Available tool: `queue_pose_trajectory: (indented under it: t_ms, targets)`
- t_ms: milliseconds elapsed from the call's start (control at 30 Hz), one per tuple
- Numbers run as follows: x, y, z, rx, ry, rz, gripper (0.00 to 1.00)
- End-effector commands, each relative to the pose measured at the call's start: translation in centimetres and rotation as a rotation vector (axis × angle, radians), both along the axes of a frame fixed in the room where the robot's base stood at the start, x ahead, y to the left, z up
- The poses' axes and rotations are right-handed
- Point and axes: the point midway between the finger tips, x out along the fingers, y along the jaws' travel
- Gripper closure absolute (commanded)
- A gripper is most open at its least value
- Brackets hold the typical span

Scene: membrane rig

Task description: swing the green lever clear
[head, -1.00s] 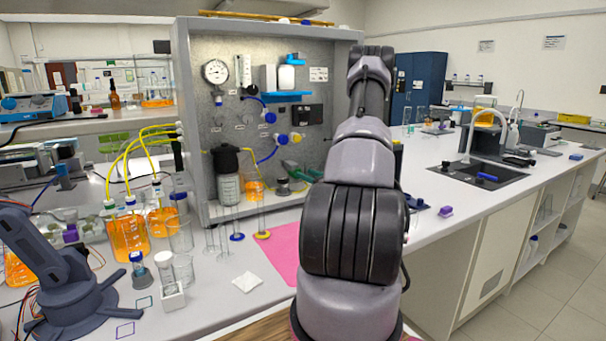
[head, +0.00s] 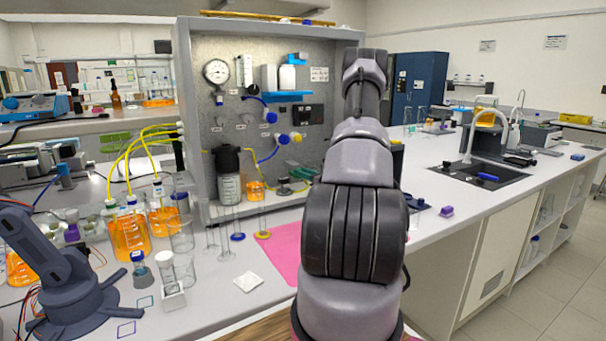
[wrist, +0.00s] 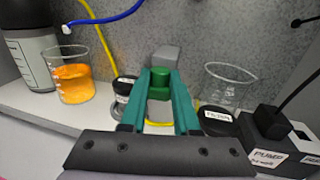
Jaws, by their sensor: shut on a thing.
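The green lever's rounded end (wrist: 160,79) stands between the tips of my gripper (wrist: 161,92) in the wrist view. My gripper's two teal fingers are shut on it. The lever's lower part is hidden by the fingers. In the head view a bit of green (head: 301,172) shows beside my arm, low before the rig's panel. It is too small there to tell lever from finger. My arm hides the rest of the gripper.
In the wrist view a beaker of orange liquid (wrist: 73,83) and a dark-capped bottle (wrist: 32,55) stand left. A clear beaker (wrist: 228,88), a dark-lidded jar (wrist: 216,121) and the black pump (wrist: 275,135) stand close on the right.

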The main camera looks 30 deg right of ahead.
Motion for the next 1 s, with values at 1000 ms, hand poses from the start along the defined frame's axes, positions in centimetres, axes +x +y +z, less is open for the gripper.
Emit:
queue_pose_trajectory:
  t_ms: [1000]
  targets:
    - [1.0,-3.2,0.0,-0.002,0.000,0.510,1.00]
